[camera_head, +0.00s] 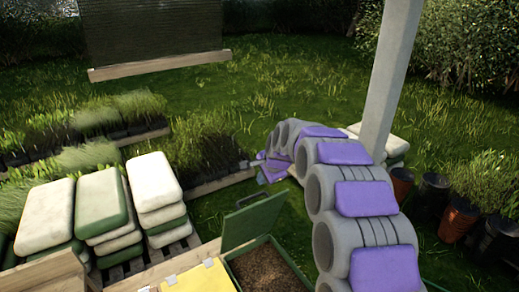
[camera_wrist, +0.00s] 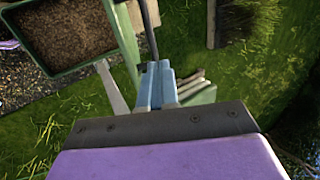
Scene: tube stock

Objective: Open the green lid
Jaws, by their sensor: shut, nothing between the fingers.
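The green lid (camera_head: 252,221) stands raised and tilted at the back of a green box, with a dark handle (camera_head: 252,198) along its upper edge. The box (camera_head: 288,262) is uncovered and holds brown, grainy material. In the wrist view the open box (camera_wrist: 118,45) is at the upper left, with the same brown fill. My gripper (camera_head: 246,163) is at the end of my arm, beyond the lid and above the grass. Its blue-grey fingers (camera_wrist: 156,72) are shut and empty in the wrist view. A dark bar passes near the fingertips; I cannot tell whether they touch it.
A yellow panel (camera_head: 205,279) lies left of the green box. Stacked white and green sacks (camera_head: 156,190) stand on pallets at the left. Plant trays (camera_head: 205,145) lie behind, and pots (camera_head: 458,217) stand at the right. Open grass (camera_head: 300,75) extends beyond my gripper.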

